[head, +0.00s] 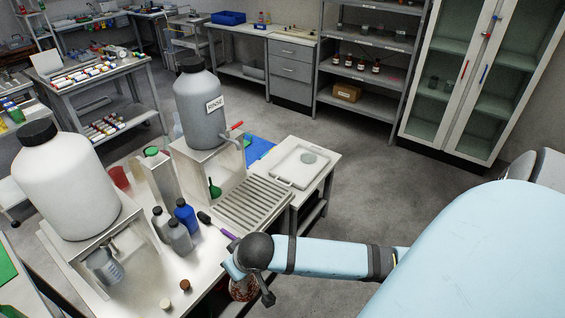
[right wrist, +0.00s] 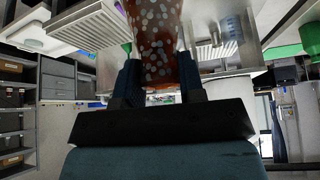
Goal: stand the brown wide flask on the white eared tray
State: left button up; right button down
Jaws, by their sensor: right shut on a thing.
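The brown wide flask (head: 242,291) is below my right gripper in the head view, partly hidden by it. In the right wrist view the flask (right wrist: 155,35) is speckled brown and sits between the two fingers. My right gripper (head: 249,284) is shut on it; it also shows in the right wrist view (right wrist: 158,78). The flask is beside the front edge of the bench, apart from the tray. My left gripper is out of view.
A slatted rack (head: 250,205) lies between my right gripper and the tray. The floor (head: 370,190) right of the bench is clear.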

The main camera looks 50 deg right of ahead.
aim_at(294, 174)
jog(key=i+l, duration=0.15)
jog(key=l, duration=0.25)
jog(key=i+l, duration=0.15)
jog(key=l, duration=0.25)
jog(key=i+l, duration=0.2)
jog(key=l, duration=0.2)
jog(key=i+l+u, duration=0.1)
jog(key=l, duration=0.3)
jog(key=i+l, duration=0.2)
jog(key=l, duration=0.2)
jog(key=i+l, duration=0.15)
jog(key=l, duration=0.25)
jog(key=i+l, duration=0.15)
jog(key=l, duration=0.25)
